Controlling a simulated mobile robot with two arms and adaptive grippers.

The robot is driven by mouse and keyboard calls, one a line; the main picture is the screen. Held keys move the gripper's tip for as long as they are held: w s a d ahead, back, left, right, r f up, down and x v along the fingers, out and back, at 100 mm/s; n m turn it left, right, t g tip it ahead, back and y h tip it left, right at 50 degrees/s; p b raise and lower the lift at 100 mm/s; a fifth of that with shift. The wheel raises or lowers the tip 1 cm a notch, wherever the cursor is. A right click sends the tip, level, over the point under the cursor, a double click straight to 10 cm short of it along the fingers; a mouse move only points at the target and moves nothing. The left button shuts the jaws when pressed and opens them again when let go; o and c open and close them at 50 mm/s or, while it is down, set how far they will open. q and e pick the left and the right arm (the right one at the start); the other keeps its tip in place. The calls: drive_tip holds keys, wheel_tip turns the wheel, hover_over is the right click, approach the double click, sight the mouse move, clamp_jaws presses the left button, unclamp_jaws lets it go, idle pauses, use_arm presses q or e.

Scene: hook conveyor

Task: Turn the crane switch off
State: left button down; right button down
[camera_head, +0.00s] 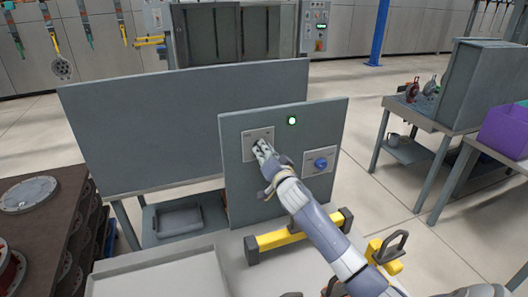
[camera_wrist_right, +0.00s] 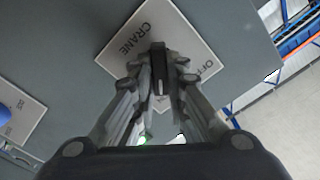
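The crane switch shows in the right wrist view as a black lever (camera_wrist_right: 158,68) on a pale plate (camera_wrist_right: 128,47) marked CRANE, with OFF lettering partly visible. In the head view the plate (camera_head: 258,140) is on the upright grey panel (camera_head: 235,190). My right gripper (camera_head: 262,148) is at that plate and hides most of the lever. In the right wrist view the gripper's fingers (camera_wrist_right: 160,80) are drawn together around the lever and seem to touch both its sides. A green lamp (camera_head: 292,121) is lit above and right of the plate. My left gripper is out of view.
A blue knob (camera_head: 321,163) on its own plate is at the panel's right. A yellow-and-black fixture (camera_head: 280,240) stands on the table below my right arm. A wide grey board (camera_head: 150,120) stands behind at left. A purple bin (camera_head: 503,130) is at far right.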

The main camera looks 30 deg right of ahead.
idle(0.4)
drive_tip(key=shift+a+n+p, duration=0.15)
drive_tip(key=shift+n+p, duration=0.15)
drive_tip(key=shift+n, duration=3.65)
drive_tip(key=shift+a+n+p, duration=0.1)
drive_tip(key=shift+n+p, duration=0.2)
drive_tip(key=shift+n, duration=3.65)
drive_tip(key=c, duration=1.6)
unclamp_jaws()
